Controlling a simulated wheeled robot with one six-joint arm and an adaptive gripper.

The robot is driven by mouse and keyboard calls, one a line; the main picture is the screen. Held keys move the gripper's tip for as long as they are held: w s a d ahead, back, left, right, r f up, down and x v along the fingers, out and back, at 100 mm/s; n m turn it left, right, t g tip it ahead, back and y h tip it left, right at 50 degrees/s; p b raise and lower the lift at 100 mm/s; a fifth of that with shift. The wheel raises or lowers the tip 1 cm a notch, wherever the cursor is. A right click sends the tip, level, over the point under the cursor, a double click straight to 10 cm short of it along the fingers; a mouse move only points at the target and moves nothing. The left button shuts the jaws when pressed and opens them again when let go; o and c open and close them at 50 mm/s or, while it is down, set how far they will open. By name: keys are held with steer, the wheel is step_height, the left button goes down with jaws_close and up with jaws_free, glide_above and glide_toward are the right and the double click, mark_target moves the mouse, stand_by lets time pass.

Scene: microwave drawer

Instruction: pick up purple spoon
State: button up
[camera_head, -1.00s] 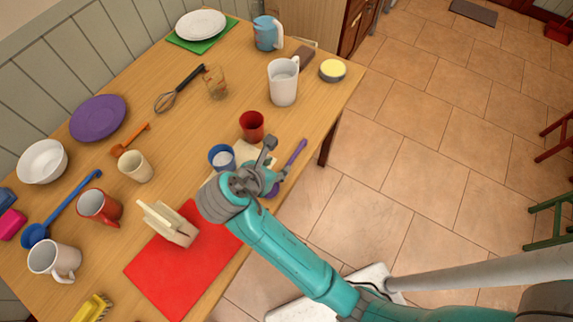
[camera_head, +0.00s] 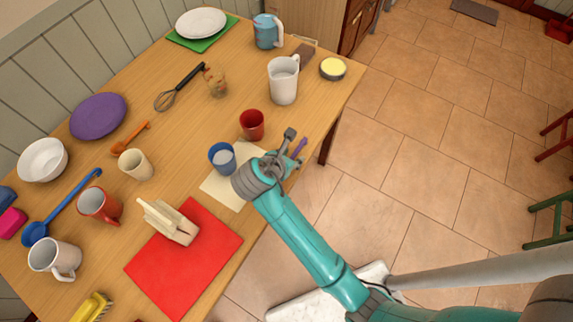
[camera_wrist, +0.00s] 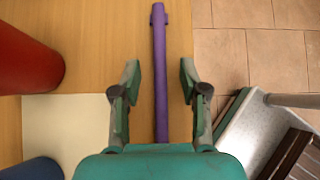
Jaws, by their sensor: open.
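The purple spoon (camera_wrist: 159,60) lies on the wooden table near its right edge, its handle running up the middle of the wrist view. In the head view only part of the spoon (camera_head: 300,147) shows beside my gripper, and the rest is hidden behind it. My gripper (camera_wrist: 160,78) is open, with one finger on each side of the spoon's handle and gaps on both sides. In the head view my gripper (camera_head: 294,148) is over the table edge. I cannot tell how high it is above the table. The spoon's bowl is hidden in the wrist view.
A red cup (camera_head: 252,125) and a blue cup (camera_head: 222,157) stand left of my gripper; a cream sheet (camera_head: 222,190) lies beneath. A white pitcher (camera_head: 283,82) stands farther back. A red mat (camera_head: 185,262) lies nearer. The table drops to tiled floor on the right.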

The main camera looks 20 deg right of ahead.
jaws_close()
stand_by(0.3)
